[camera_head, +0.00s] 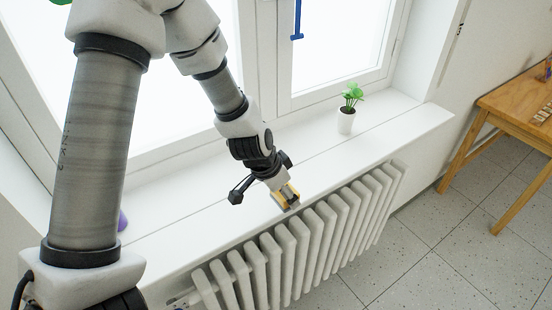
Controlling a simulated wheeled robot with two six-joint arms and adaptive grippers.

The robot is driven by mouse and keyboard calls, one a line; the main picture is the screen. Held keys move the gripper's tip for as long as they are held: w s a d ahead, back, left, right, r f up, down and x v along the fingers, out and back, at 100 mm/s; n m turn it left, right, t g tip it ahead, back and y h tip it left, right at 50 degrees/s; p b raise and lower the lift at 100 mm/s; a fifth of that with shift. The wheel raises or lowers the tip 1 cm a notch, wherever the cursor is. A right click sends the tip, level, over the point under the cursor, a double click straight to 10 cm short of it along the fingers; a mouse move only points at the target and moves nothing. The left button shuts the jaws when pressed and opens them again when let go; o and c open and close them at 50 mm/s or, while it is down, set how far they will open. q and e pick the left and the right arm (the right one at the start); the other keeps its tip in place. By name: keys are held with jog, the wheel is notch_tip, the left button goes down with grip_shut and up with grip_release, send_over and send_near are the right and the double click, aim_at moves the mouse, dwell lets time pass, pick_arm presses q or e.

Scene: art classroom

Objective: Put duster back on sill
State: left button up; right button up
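The duster (280,202), a small block with yellow and grey parts, is at the front edge of the white window sill (375,147). My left gripper (284,190) points down at it from above, with its end at the duster. The gripper's dark body hides part of the contact. I cannot tell whether the fingers are closed on the duster, or whether the duster touches the sill or is just above it. My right gripper is not in view.
A small potted plant (346,121) stands on the sill to the right. A purple object (122,221) is partly hidden behind my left arm. A white radiator (322,232) is below the sill. A wooden table (518,108) stands at the right. The sill between duster and plant is clear.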

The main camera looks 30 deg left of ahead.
pick_arm(q)
jog(key=w+a+p, duration=0.1)
jog(key=a, duration=0.1)
jog(key=w+a+p, duration=0.1)
jog(key=w+a, duration=0.1)
jog(key=w+a+p, duration=0.2)
jog(key=shift+f, duration=0.35)
notch_tip(320, 180, down, 4)
jog(key=b, duration=0.4)
jog(key=shift+w, duration=0.1)
jog(key=shift+w+r, duration=0.15)
jog(key=shift+f, duration=0.2)
jog(key=o, duration=1)
jog(key=shift+r, duration=0.1)
jog(key=shift+o, duration=1)
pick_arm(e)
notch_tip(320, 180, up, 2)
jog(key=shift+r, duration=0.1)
